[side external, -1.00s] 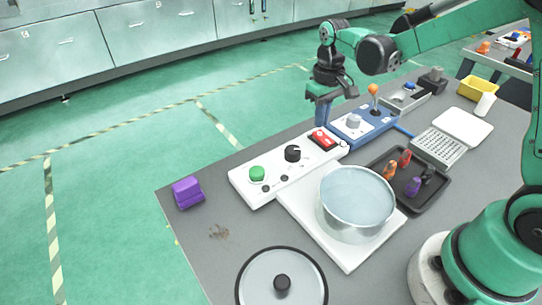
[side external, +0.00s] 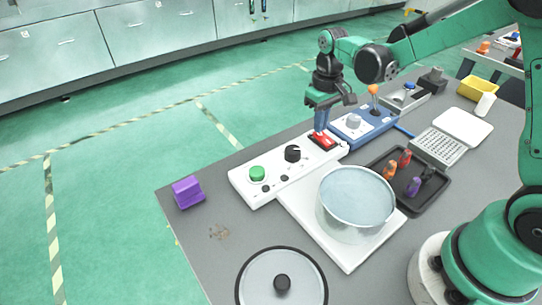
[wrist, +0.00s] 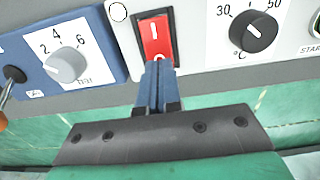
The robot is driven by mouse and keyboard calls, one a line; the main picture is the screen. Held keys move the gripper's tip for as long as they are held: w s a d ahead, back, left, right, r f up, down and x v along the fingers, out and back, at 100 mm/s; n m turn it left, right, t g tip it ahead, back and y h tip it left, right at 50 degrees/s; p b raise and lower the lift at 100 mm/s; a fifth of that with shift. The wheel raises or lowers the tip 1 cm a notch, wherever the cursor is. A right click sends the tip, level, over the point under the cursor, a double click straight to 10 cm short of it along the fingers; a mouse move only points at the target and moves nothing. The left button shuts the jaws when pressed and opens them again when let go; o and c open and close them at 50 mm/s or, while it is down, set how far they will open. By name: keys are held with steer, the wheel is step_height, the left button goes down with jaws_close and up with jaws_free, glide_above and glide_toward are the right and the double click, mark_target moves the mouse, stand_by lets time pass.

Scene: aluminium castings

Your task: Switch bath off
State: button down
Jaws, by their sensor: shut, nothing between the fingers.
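The bath is a round metal pot of liquid (side external: 357,203) on a white plate, joined to a white control panel (side external: 262,191). The panel carries a red rocker switch (side external: 323,142), a black temperature knob (side external: 292,153) and a green button (side external: 257,173). In the wrist view the red switch (wrist: 155,36) shows a "I" mark, and its lower end is partly hidden by my fingertips. My gripper (side external: 320,130) is shut and empty, pointing down at the switch. In the wrist view the closed blue fingers (wrist: 158,68) overlap its lower end. I cannot tell how firmly they touch.
A blue box (side external: 362,124) with a grey knob and an orange-tipped lever stands right beside the panel. A dark tray (side external: 433,195) of small coloured parts lies right of the pot. A lid (side external: 262,288) and purple block (side external: 187,192) lie on the table.

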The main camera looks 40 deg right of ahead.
steer(key=shift+f, duration=0.5)
steer(key=shift+r, duration=3.55)
steer(key=shift+s+r, duration=0.1)
steer(key=shift+s, duration=0.05)
steer(key=s+a+r+t, duration=0.2)
steer(key=s+a+t, duration=0.2)
steer(key=s+t, duration=0.3)
steer(key=shift+s+a+r, duration=0.25)
steer(key=shift+s+r, duration=0.1)
steer(key=shift+s, duration=0.85)
